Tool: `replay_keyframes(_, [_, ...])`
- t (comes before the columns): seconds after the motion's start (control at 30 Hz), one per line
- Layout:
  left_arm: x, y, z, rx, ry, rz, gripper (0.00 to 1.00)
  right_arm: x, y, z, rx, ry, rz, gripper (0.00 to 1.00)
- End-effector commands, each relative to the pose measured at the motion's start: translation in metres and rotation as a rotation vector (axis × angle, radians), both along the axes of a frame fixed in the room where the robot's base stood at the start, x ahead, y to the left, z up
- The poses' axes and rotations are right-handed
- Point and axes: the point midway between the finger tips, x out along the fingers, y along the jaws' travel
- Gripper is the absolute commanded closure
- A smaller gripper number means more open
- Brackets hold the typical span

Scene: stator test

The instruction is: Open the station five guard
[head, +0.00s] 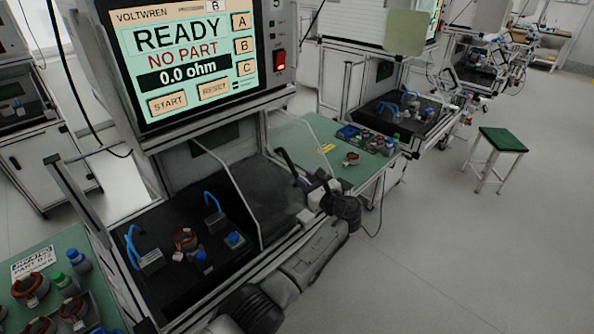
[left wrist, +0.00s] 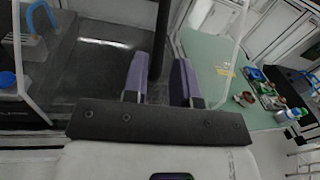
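A test station with a lit screen (head: 190,55) reading "READY" and "NO PART" stands at centre-left. Its guard appears to be a clear panel with pale edges (head: 243,195), standing beside the dark work bed; its exact position is hard to tell. A black bar (head: 285,161), like a handle, rises at my left gripper (head: 308,186). In the left wrist view the bar (left wrist: 160,35) stands between the two purple-grey fingers of my left gripper (left wrist: 162,75), with a small gap on the right side. The fingers stand apart. My right gripper is not in view.
Blue-handled fixtures and a copper-wound stator (head: 186,240) sit on the black bed (head: 165,285). Green side tables (head: 300,140) hold more stators and bottles. A green-topped stool (head: 503,139) stands on open floor at right.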

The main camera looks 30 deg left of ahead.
Motion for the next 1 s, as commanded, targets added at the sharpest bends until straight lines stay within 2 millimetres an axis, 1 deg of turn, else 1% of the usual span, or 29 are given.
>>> replay_keyframes(0.03, [-0.004,-0.010,0.000,-0.001,0.000,-0.001,0.74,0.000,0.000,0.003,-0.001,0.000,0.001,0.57])
replay_keyframes(0.1, [-0.008,-0.022,0.000,0.000,0.001,-0.002,0.74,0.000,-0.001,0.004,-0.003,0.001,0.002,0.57])
replay_keyframes(0.2, [-0.013,-0.036,0.000,0.000,0.001,-0.001,0.74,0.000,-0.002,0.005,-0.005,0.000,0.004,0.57])
replay_keyframes(0.3, [-0.017,-0.047,0.000,-0.001,0.000,0.000,0.74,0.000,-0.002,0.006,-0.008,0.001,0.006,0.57])
replay_keyframes(0.4, [-0.020,-0.055,0.000,0.000,0.000,0.000,0.74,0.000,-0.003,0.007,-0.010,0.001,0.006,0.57])
replay_keyframes(0.6, [-0.023,-0.061,0.000,0.000,0.001,0.001,0.74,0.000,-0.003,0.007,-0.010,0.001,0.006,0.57])
replay_keyframes(1.0, [-0.023,-0.061,0.000,0.000,0.001,0.001,0.74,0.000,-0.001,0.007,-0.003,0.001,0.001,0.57])
